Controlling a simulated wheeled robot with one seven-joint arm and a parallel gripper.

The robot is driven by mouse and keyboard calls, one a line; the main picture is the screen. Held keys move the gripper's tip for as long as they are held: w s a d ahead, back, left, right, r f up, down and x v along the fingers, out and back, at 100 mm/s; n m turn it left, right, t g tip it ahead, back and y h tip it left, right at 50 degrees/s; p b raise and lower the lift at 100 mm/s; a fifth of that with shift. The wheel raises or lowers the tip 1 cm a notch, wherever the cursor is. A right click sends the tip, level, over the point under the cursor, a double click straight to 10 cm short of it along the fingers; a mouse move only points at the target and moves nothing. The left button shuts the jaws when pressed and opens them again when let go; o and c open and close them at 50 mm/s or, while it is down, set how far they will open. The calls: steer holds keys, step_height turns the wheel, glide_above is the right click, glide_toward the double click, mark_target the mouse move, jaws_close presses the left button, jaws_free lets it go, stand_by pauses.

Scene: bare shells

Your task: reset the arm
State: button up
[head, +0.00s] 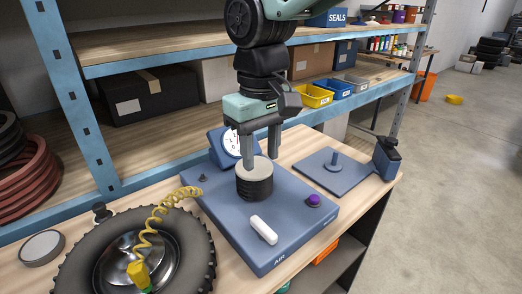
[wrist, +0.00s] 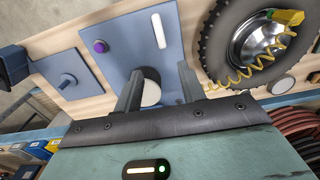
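My gripper (head: 260,161) points down over the blue air device (head: 285,234) on the bench. Its two fingers are spread, with nothing held between them. Directly below is a black ribbed cylinder (head: 255,186) with a pale round top. In the head view one fingertip overlaps that top; whether it touches I cannot tell. In the wrist view the pale top (wrist: 151,93) shows between the fingers (wrist: 159,80), partly hidden by them. The device also bears a white bar (head: 264,229), a purple knob (head: 314,200) and a tilted dial gauge (head: 232,143).
A tyre (head: 70,255) with a coiled yellow hose (head: 160,212) lies at the left front. A blue plate with a peg (head: 335,164) lies at the right. Shelves with boxes (head: 148,94) and bins (head: 316,96) stand close behind my arm. Open floor (head: 440,200) lies to the right.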

stand_by(0.3)
steer(key=s+d+f, duration=0.4)
steer(key=s+d, duration=0.1)
steer(key=s, duration=0.4)
steer(key=s+d+f+n, duration=0.1)
steer(key=s+d+f, duration=0.3)
steer(key=s, duration=0.5)
steer(key=shift+s+d+y, duration=0.3)
steer(key=shift+s+d, duration=0.1)
steer(key=shift+d, duration=0.35)
